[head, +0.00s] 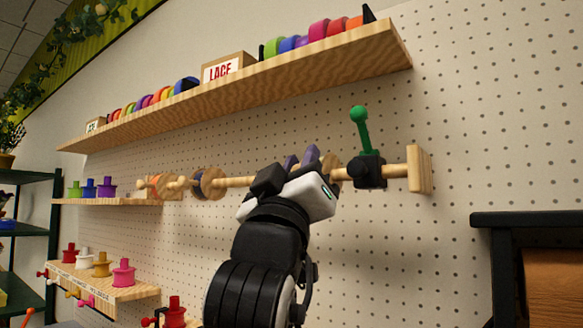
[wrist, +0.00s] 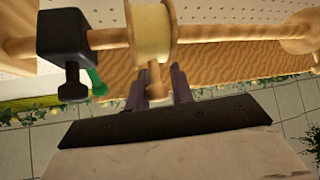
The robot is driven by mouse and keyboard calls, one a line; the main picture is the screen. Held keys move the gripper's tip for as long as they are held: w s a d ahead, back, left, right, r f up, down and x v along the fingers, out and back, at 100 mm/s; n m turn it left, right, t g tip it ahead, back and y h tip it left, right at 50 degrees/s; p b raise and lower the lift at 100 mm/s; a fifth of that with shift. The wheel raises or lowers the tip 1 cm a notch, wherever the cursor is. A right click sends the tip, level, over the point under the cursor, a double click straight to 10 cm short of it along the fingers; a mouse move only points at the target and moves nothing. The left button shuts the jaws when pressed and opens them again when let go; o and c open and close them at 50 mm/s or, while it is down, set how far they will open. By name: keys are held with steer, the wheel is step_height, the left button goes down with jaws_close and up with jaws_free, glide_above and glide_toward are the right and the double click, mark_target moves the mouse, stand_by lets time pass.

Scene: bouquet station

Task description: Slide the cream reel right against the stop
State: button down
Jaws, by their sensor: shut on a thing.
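The cream reel (wrist: 152,34), with pale wooden flanges, sits on a horizontal wooden rod (head: 235,182). A wooden knob (wrist: 155,80) sticks out from the reel. My gripper (head: 301,158) is shut on this knob, with a dark purple finger on each side of it in the wrist view. In the head view the gripper hides most of the reel (head: 329,163). The stop (head: 368,170) is a black block with a green lever, on the rod right of the reel. It shows at the left in the wrist view (wrist: 70,36), where a short bare stretch of rod separates it from the reel.
A shelf (head: 250,93) with ribbon rolls and a LACE box (head: 228,67) runs above. A black-framed stand (head: 515,220) is at the lower right.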

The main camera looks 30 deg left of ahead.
steer(key=shift+w+h, duration=0.1)
steer(key=shift+h, duration=0.2)
steer(key=c, duration=1.3)
jaws_free()
steer(key=b+v, duration=0.5)
steer(key=v, duration=0.8)
steer(key=shift+s+d+f+b, duration=0.15)
steer(key=shift+s+f+b, duration=0.1)
steer(key=shift+b, duration=0.05)
